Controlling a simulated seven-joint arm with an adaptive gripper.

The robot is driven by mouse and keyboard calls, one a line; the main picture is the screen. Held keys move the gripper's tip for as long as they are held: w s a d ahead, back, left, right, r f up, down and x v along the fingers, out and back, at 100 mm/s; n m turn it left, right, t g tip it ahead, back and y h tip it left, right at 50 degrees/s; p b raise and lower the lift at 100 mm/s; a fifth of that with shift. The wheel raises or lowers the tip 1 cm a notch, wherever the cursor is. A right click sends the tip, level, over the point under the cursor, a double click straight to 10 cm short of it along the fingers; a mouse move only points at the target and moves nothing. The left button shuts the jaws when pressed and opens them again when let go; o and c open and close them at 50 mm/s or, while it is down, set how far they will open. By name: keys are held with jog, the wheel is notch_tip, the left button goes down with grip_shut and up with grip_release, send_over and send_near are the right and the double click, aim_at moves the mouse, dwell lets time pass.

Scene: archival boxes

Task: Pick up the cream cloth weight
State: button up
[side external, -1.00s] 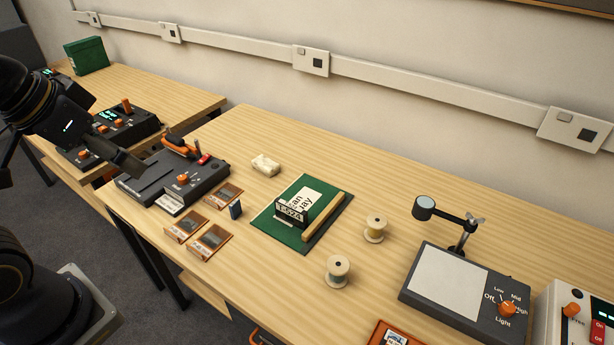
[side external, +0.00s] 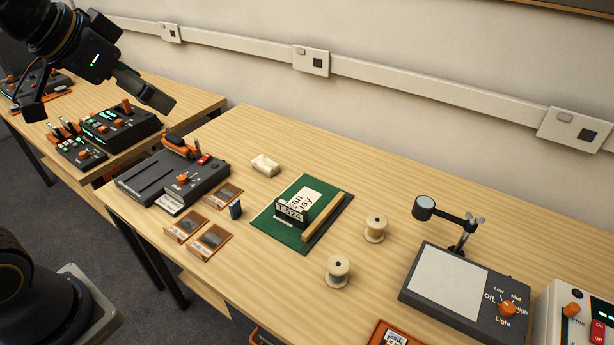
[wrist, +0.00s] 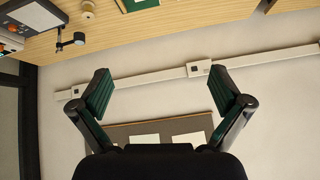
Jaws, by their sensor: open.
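The cream cloth weight (side external: 265,165) is a small pale block lying on the wooden table, behind the green mat and to the right of the dark device with orange parts. It does not show in the wrist view. My gripper (side external: 102,103) is at the upper left of the side view, raised well above the tables and apart from the weight. In the wrist view my gripper (wrist: 163,92) has its two fingers spread wide with nothing between them, facing the wall.
Near the weight are a dark device (side external: 150,184), a green mat (side external: 275,231) with a card and wooden bar, and orange-framed slides (side external: 186,226). Two spools (side external: 337,271) and a light plate (side external: 448,283) stand to the right. The table around the weight is clear.

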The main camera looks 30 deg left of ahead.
jog(key=w+r, duration=0.2)
jog(key=w, duration=0.8)
jog(key=g, duration=0.3)
send_over(264, 163)
jog(key=s, duration=0.2)
jog(key=shift+n+h, duration=0.3)
jog(key=shift+h, duration=0.1)
jog(key=f, duration=3.7)
jog(key=shift+w+f, duration=0.15)
jog(key=shift+w, duration=0.1)
jog(key=x, duration=0.5)
jog(key=shift+s+a+f, duration=0.15)
jog(key=shift+f, duration=0.3)
